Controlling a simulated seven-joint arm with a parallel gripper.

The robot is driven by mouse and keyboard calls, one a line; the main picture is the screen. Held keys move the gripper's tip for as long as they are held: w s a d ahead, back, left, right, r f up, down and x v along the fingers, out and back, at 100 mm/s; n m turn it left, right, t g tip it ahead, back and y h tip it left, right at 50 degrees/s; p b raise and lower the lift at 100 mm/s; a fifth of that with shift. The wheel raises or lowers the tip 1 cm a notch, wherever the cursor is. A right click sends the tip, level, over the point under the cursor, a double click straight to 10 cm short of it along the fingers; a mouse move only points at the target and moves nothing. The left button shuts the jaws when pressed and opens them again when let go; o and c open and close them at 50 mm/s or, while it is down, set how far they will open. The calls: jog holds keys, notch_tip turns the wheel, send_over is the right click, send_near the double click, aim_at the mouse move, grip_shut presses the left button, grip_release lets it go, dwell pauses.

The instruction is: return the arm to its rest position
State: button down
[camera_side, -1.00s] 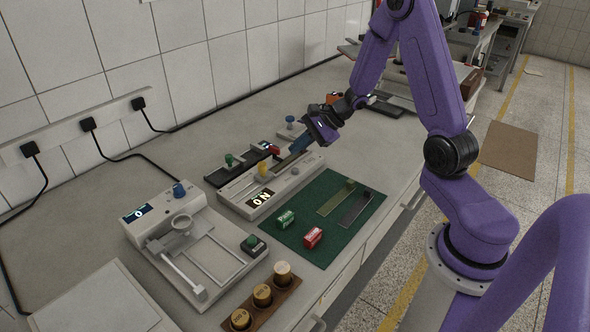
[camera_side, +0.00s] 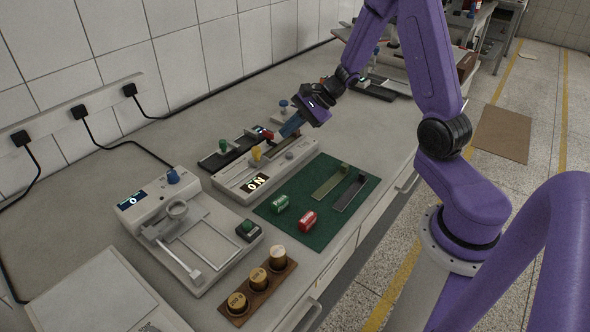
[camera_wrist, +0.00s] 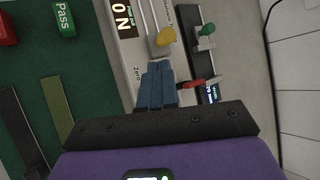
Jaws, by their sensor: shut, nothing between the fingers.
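My gripper (camera_side: 289,128) is at the end of my purple arm, which reaches down and left over the back end of a light-grey tester (camera_side: 234,180) with a lit display. Its blue fingers are together with nothing between them. In the wrist view the shut fingers (camera_wrist: 155,82) point toward the tester's yellow knob (camera_wrist: 165,36). A red-tipped lever (camera_wrist: 192,85) shows just right of the fingers. Whether the fingertips touch the tester cannot be told. No rest position is marked in view.
A green mat (camera_side: 300,232) holds a green Pass block (camera_side: 281,203), a red block (camera_side: 307,220) and two flat strips. A scale (camera_side: 150,212) and a wooden weight rack (camera_side: 236,310) stand nearer the front. A black slide device (camera_side: 213,161) lies behind the tester.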

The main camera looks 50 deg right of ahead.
jog(key=s+a+r+n+g, duration=0.2)
jog(key=s+a+n+g, duration=0.2)
jog(key=s+a+n, duration=0.3)
jog(key=s+a+r+n+g, duration=0.3)
jog(key=s+a+n, duration=0.3)
jog(key=s+a, duration=0.15)
jog(key=s+d+r+n+h, duration=0.1)
jog(key=s+n+h, duration=0.2)
jog(key=s+n, duration=0.5)
jog(key=s+d+r+n+h, duration=0.1)
jog(key=s+n+h, duration=0.2)
jog(key=s+n, duration=0.5)
jog(key=shift+d+r+n+t, duration=0.4)
jog(key=shift+n, duration=0.1)
